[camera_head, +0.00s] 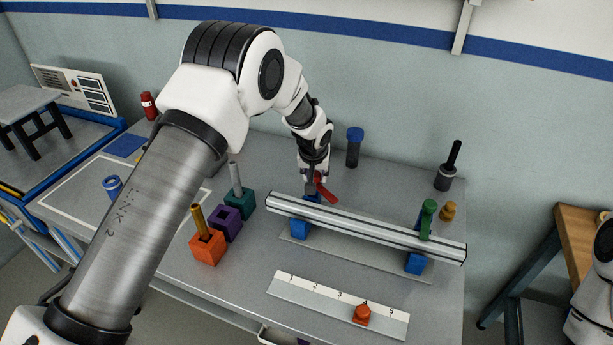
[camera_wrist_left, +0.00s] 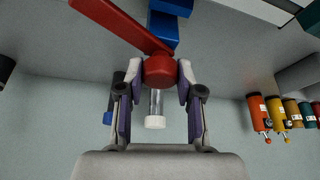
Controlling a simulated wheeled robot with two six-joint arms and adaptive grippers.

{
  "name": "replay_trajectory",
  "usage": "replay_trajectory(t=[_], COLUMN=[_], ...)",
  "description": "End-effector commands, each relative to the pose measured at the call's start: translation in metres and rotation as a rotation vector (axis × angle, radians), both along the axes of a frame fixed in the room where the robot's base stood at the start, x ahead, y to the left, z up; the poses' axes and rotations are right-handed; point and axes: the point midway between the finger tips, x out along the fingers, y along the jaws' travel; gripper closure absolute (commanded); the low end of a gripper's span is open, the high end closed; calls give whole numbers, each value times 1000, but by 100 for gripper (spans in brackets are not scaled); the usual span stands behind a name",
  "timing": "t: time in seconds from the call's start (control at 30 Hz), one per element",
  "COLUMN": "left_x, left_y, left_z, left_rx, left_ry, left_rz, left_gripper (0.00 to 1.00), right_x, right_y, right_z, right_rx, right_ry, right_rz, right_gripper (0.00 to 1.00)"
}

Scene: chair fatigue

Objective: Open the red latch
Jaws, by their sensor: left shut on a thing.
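The red latch (camera_head: 326,192) is at the far left end of the long silver bar (camera_head: 370,229). In the left wrist view the red latch (camera_wrist_left: 118,24) is a flat red lever with a round hub, its arm slanting to the upper left. My left gripper (camera_head: 311,182) reaches down over it from behind the bar. In the left wrist view my left gripper (camera_wrist_left: 160,78) has its fingers on both sides of the red hub, shut on it. The gripper partly hides the latch in the head view. My right gripper is not in view.
The bar rests on blue supports (camera_head: 300,229). A green peg (camera_head: 428,214) stands at its right part. Orange (camera_head: 207,249), purple (camera_head: 226,222) and teal (camera_head: 240,200) blocks stand to the left. A numbered strip (camera_head: 320,301) with an orange slider (camera_head: 362,315) lies in front.

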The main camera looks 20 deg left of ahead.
Motion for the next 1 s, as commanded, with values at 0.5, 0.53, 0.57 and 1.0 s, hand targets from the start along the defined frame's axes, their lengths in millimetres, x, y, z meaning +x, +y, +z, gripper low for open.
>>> replay_trajectory(t=[0.5, 0.53, 0.57, 1.0], left_x=[0, 0, 0, 0], left_y=[-2, -2, -2, -1], left_z=[-6, -6, -5, -3], left_rx=[-1, -1, -2, -2], left_ry=[0, 1, 0, 3], left_rz=[431, 448, 465, 571], left_gripper=[100, 100, 100, 100], right_x=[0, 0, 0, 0], right_y=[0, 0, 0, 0], right_z=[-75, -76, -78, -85], right_rx=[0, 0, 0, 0], right_ry=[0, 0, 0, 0], right_rz=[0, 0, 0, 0], right_gripper=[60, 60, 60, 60])
